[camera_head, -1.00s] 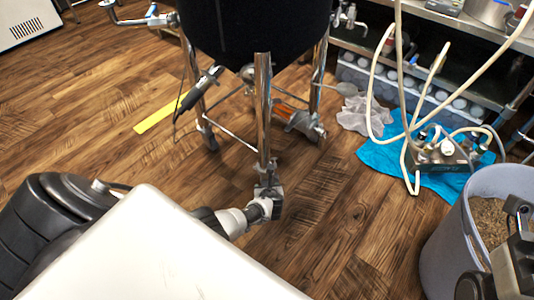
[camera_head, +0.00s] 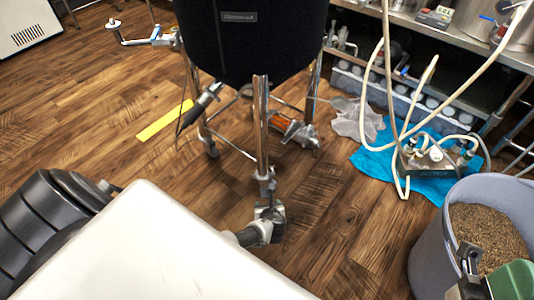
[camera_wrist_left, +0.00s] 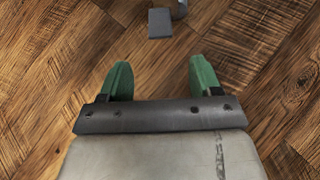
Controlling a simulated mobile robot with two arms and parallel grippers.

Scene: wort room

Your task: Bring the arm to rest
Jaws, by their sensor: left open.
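My left arm (camera_head: 50,215) comes in from the left, and my white body hides part of it. A small dark grey block (camera_wrist_left: 160,22) with a metal piece lies beyond the fingertips. Part of my right arm, with a green piece (camera_head: 515,281), shows cut off at the lower right.
A grey bucket of grain (camera_head: 425,240) stands at the right. A pump with pale hoses (camera_head: 428,160) sits on a blue cloth (camera_head: 370,162). A yellow strip (camera_head: 165,120) lies on the floor. Shelving (camera_head: 455,100) stands behind.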

